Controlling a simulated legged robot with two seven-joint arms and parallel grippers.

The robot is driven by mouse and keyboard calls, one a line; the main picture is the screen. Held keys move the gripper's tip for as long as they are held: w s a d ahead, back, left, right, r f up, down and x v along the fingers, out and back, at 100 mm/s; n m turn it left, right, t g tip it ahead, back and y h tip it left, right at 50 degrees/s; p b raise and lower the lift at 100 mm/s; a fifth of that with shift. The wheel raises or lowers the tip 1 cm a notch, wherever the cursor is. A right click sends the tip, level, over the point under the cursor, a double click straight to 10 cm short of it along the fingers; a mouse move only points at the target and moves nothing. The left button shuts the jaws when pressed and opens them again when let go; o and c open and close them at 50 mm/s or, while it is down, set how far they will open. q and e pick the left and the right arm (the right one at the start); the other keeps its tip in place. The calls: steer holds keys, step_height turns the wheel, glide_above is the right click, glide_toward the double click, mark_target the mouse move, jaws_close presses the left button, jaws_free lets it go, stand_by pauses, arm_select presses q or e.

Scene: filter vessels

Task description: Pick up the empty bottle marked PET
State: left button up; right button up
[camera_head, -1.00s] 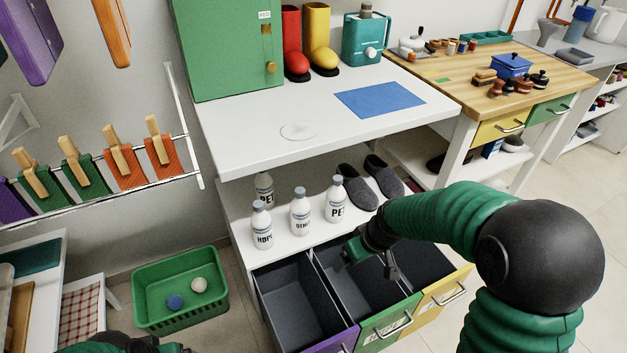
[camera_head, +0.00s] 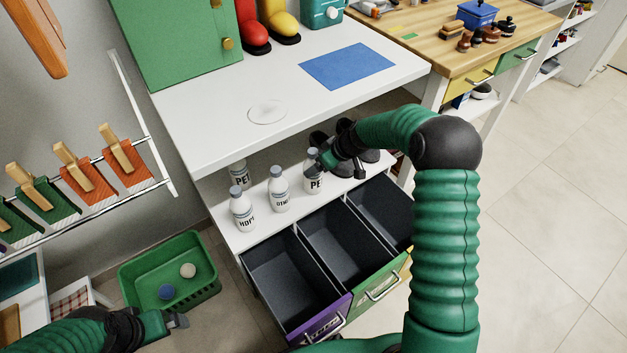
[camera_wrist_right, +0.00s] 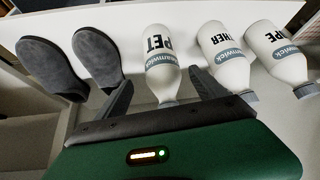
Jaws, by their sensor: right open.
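A white bottle marked PET (camera_head: 313,183) with a grey-blue cap stands upright at the right end of the row on the lower shelf. My right gripper (camera_head: 341,167) is open beside it in the head view. In the right wrist view the PET bottle (camera_wrist_right: 161,52) shows between the spread fingers of the right gripper (camera_wrist_right: 162,92), with its cap end toward the palm. Contact cannot be told. Another bottle (camera_head: 239,175), its label only partly readable as PE, stands behind the row. My left gripper (camera_head: 178,321) is low at the left, away from the bottles.
Bottles marked OTHER (camera_head: 279,192) and HDPE (camera_head: 242,212) stand left of the PET bottle. Dark slippers (camera_wrist_right: 97,56) lie on its other side. The white tabletop (camera_head: 220,115) overhangs the shelf. Open drawers (camera_head: 290,280) are in front. A green basket (camera_head: 205,290) holds two balls.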

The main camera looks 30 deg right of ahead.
steer(key=b+x, duration=0.2)
steer(key=x, duration=0.3)
steer(key=shift+w+a, duration=0.2)
jaws_close()
